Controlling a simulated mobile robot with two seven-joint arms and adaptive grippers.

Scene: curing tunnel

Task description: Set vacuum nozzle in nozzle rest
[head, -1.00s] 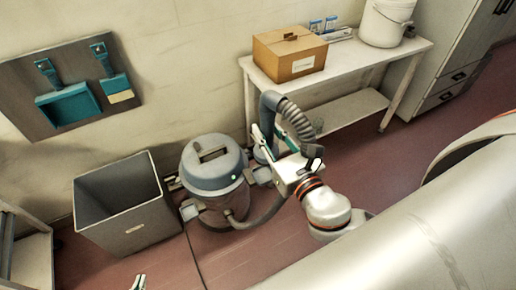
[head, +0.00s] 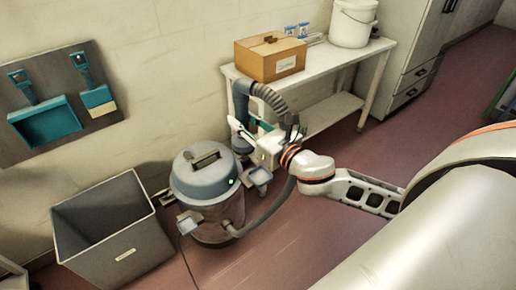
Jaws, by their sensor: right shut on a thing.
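The vacuum nozzle (head: 240,98) is a blue-grey tube. It stands roughly upright, with a ribbed hose (head: 269,97) curving off its top to the right. My right gripper (head: 245,120) is shut on the nozzle, just behind and right of the vacuum canister (head: 205,180). The nozzle's lower end is partly hidden by the canister and gripper. A small grey bracket (head: 258,178) juts from the canister's right side, below the gripper. I cannot tell whether it is the nozzle rest, or whether the nozzle touches it. My left gripper is out of view.
A grey open bin (head: 112,232) stands left of the canister. A white table (head: 345,62) with a cardboard box (head: 270,58) and white bucket (head: 352,22) stands behind my right arm. A dustpan board (head: 58,108) hangs on the wall. Red floor (head: 345,150) is clear at right.

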